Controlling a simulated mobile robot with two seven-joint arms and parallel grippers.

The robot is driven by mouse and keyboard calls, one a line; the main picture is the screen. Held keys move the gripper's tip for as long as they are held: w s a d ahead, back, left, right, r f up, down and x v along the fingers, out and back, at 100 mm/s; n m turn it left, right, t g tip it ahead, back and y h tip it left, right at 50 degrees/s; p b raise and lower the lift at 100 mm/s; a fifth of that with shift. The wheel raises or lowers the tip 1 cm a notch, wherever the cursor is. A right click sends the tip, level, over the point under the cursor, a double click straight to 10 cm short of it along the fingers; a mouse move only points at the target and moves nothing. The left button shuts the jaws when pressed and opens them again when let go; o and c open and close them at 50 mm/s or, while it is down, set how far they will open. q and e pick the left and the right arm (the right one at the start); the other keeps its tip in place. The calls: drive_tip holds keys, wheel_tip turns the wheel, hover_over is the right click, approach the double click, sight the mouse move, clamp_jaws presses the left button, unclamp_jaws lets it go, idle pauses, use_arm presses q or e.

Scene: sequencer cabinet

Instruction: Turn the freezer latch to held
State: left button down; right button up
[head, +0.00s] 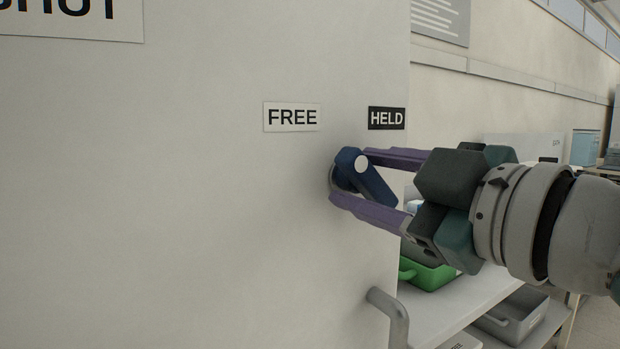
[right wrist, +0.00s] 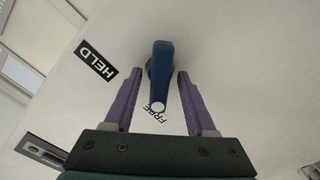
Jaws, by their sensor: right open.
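The freezer latch (head: 375,185) is a dark blue lever with a white dot on one end, mounted on the pale freezer door. In the head view its dotted end is at the upper left, on the side of the FREE label (head: 291,117); the HELD label (head: 387,118) is up and to the right. The right wrist view shows the lever (right wrist: 162,75) with its dot overlapping the FREE label. My right gripper (head: 347,175) is open, its purple fingers on either side of the lever with visible gaps in the wrist view. My left gripper is not in view.
A grey door handle (head: 389,315) sticks out below the latch. The door face left of the latch is clear.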

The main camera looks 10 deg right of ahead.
drive_tip(key=shift+c, duration=0.2)
clamp_jaws()
idle(0.4)
